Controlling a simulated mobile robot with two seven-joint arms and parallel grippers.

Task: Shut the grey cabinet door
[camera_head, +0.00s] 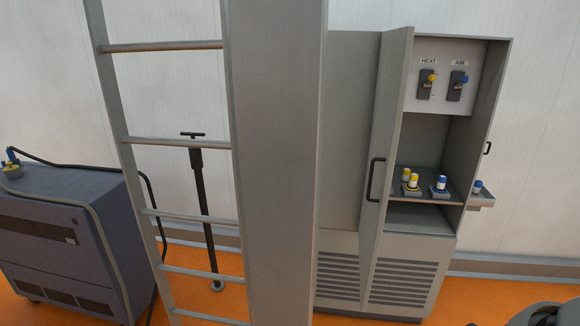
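The grey cabinet (345,130) stands right of centre against the white wall, with vented panels at its base. Its grey door (392,110) stands open at the left of the open bay and shows a black handle (375,180). Inside the bay, a panel labelled HEAT and AIR holds a yellow-topped fitting (427,84) and a blue-topped fitting (458,86). Yellow-topped pieces (411,182) and a blue-topped piece (440,185) stand on the shelf below. Neither of my grippers can be made out in this view.
A wide grey post (275,160) and a ladder (180,141) stand in front, left of the cabinet. A blue-grey machine (65,235) is at far left. A small ledge (482,201) juts out at the cabinet's right. Dark round parts show at bottom right. Orange floor is visible.

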